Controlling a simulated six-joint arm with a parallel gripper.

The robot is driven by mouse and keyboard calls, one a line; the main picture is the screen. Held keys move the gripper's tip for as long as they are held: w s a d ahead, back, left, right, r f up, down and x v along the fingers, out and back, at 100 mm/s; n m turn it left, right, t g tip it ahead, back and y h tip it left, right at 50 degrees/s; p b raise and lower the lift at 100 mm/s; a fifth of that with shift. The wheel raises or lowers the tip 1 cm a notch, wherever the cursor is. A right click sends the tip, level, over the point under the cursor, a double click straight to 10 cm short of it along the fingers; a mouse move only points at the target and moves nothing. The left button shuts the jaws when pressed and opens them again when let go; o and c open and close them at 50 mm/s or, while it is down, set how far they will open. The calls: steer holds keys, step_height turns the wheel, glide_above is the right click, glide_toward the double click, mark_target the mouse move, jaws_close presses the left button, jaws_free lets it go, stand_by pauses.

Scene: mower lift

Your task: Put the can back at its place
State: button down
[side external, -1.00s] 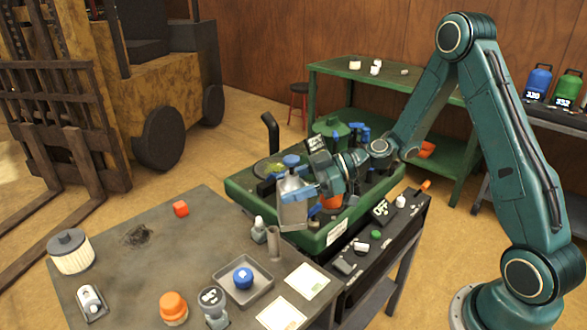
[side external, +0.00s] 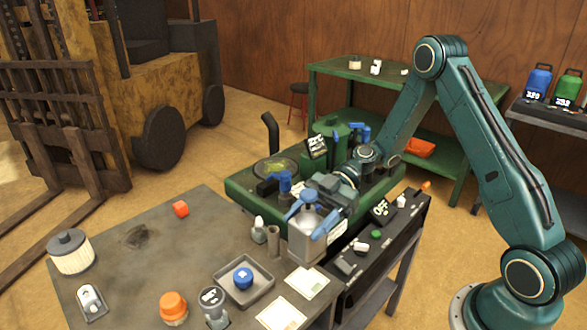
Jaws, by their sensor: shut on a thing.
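A grey metal can (side external: 301,243) is in my gripper (side external: 311,213), whose blue fingers are shut on it near its top. The can looks upright, at the front edge of the green mower deck (side external: 238,193), close to the grey table's right corner. I cannot tell whether its bottom touches anything. Two pale cards (side external: 307,282) lie flat on the table's right end, in front of the can. My gripper hides part of the can's top and the deck behind.
A tray (side external: 262,292) with a blue cap (side external: 243,278) sits on the grey table (side external: 135,280). A small bottle (side external: 258,230) and a grey tube (side external: 273,242) stand left of the can. A black control shelf (side external: 350,262) is at its right. The table's middle left is fairly clear.

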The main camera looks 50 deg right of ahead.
mark_target(298, 258)
steer(key=shift+f, duration=2.15)
steer(key=shift+f, duration=1.8)
steer(key=shift+f, duration=0.1)
steer(key=shift+c, duration=2.4)
jaws_free()
steer(key=shift+f, duration=0.1)
